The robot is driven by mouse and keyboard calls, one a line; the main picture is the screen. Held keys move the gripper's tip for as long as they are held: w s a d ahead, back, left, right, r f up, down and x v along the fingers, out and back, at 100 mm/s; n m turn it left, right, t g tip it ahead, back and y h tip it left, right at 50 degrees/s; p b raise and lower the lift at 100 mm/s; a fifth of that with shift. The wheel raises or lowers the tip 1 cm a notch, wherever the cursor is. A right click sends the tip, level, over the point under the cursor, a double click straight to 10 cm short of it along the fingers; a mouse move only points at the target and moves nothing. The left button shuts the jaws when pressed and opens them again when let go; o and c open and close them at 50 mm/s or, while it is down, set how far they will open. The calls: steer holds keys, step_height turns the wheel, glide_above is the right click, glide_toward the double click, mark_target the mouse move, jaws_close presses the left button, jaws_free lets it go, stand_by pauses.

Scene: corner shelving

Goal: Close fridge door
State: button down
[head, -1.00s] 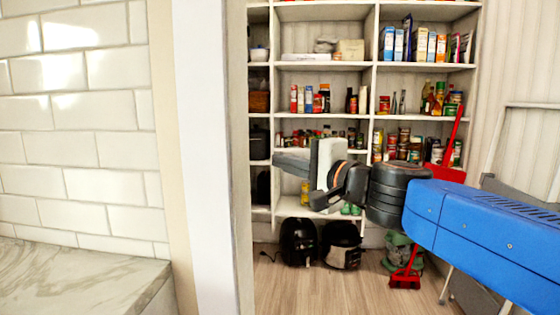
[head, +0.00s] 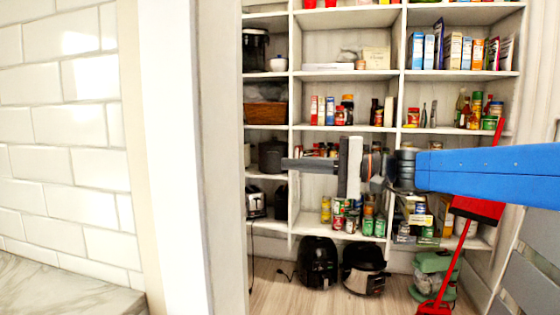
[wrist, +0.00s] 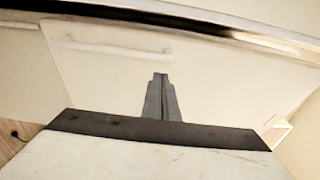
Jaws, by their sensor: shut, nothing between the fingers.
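No fridge or fridge door can be made out in the head view. My gripper (head: 287,164) is in front of the pantry shelves there, pointing left, its grey fingers together and empty. In the wrist view my gripper (wrist: 160,78) shows its fingertips pressed together, over a cream panel (wrist: 220,85) with a pale bar (wrist: 110,48) across it. A dark, shiny edge (wrist: 180,18) crosses the top of that view. I cannot tell whether this panel is part of the fridge door, or whether the fingers touch it.
Pantry shelves (head: 335,73) with cans, boxes and jars stand behind my arm. Black appliances (head: 318,262), a red broom (head: 475,208) and a green appliance (head: 432,275) stand on the floor. A white wall edge (head: 180,160) and marble counter (head: 60,290) are at left.

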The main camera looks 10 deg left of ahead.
steer(key=w+a, duration=0.2)
steer(key=a, duration=1.1)
steer(key=shift+a+g, duration=0.2)
steer(key=shift+g, duration=0.2)
steer(key=shift+f, duration=0.1)
steer(key=s+a, duration=0.1)
steer(key=a, duration=0.5)
steer(key=shift+s, duration=0.35)
